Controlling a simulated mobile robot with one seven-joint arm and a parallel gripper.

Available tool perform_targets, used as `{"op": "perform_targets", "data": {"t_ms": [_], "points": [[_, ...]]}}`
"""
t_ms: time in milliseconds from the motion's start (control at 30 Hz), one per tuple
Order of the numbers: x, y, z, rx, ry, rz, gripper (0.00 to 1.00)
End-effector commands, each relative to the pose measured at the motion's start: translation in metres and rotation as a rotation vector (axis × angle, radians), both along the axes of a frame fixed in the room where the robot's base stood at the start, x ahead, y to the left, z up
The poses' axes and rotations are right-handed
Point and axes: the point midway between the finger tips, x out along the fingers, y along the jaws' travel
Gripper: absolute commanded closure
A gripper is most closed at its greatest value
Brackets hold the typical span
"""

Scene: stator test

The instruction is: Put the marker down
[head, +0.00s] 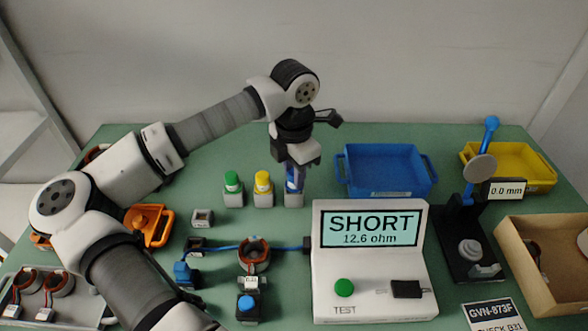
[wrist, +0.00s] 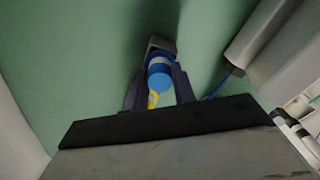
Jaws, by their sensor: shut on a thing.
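My gripper (head: 295,176) points down at the back middle of the green table, shut on the blue marker (head: 292,185). The marker is upright, in line with a grey holder block (head: 293,200) right below it. I cannot tell whether its lower end sits fully in the block. In the wrist view the marker's round blue end (wrist: 159,82) shows between my two dark fingers (wrist: 160,92), with the grey block (wrist: 161,45) beyond it. A green marker (head: 232,181) and a yellow marker (head: 263,182) stand in similar blocks to the left.
A blue tray (head: 385,194) stands close on the right. The test box (head: 375,290) in front reads SHORT, 12.6 ohm. A copper-wound stator (head: 254,252) lies front left of it. A gauge stand (head: 466,240), yellow tray (head: 535,182) and cardboard box (head: 520,270) fill the right side.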

Motion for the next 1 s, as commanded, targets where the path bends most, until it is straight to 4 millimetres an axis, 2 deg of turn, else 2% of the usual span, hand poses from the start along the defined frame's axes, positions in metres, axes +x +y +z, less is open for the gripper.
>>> {"op": "perform_targets", "data": {"t_ms": [533,567,700,1000], "points": [[0.000,0.000,-0.010,-0.001,0.000,0.000,0.96],[0.000,0.000,-0.009,-0.001,0.000,0.000,0.70],[0.000,0.000,-0.008,-0.001,0.000,0.000,0.52],[0.000,0.000,-0.007,-0.001,0.001,0.000,0.52]]}}
